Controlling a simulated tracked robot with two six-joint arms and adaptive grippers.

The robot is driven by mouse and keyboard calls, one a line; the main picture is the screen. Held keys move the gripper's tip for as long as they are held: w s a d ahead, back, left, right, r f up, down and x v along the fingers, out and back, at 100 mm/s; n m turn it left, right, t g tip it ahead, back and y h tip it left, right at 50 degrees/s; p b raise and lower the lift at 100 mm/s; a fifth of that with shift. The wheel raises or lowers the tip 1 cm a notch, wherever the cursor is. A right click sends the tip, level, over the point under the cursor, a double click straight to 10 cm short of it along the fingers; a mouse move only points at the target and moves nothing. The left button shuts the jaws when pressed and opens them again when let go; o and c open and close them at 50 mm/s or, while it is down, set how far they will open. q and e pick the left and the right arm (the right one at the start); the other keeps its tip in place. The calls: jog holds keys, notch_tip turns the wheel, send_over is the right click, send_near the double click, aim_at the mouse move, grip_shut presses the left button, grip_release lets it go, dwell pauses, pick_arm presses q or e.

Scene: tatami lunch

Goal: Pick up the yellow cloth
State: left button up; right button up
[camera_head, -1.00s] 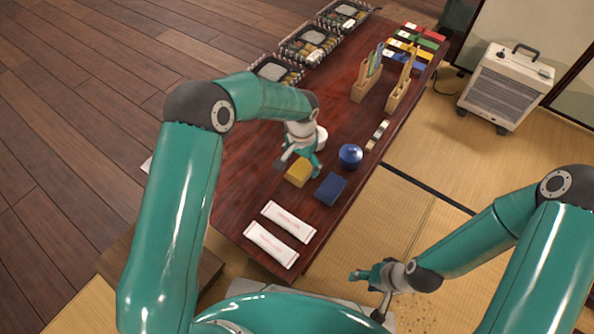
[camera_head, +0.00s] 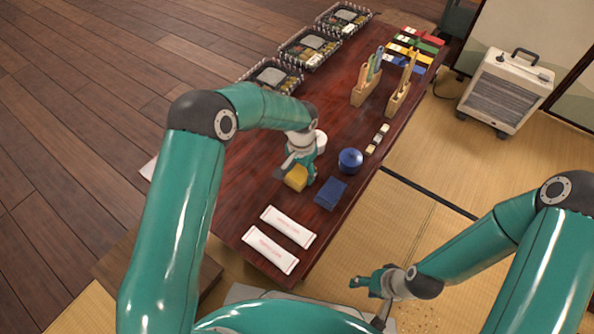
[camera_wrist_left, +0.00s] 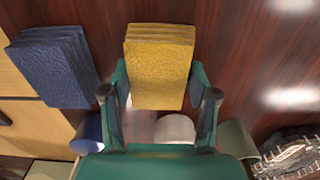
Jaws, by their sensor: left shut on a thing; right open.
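The yellow cloth (camera_head: 295,178) is a folded block on the dark red table (camera_head: 240,190). My left gripper (camera_head: 299,172) is shut on the cloth. In the left wrist view the yellow cloth (camera_wrist_left: 160,62) sits between the two fingers of my left gripper (camera_wrist_left: 160,90), its layered folded edge pointing away from me. I cannot tell whether the cloth touches the table. My right gripper (camera_head: 368,283) is open and empty, off the table's right side above the tatami.
A blue folded cloth (camera_head: 330,193) lies just right of the yellow one. A blue lidded pot (camera_head: 350,160) stands behind it. Two white packets (camera_head: 288,226) lie in front. Wooden holders (camera_head: 366,88) and black trays (camera_head: 270,75) stand farther back.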

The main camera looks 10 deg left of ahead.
aim_at(301, 171)
pick_arm(q)
notch_tip(301, 171, up, 20)
jog(key=p, duration=0.6)
jog(key=shift+p, duration=0.3)
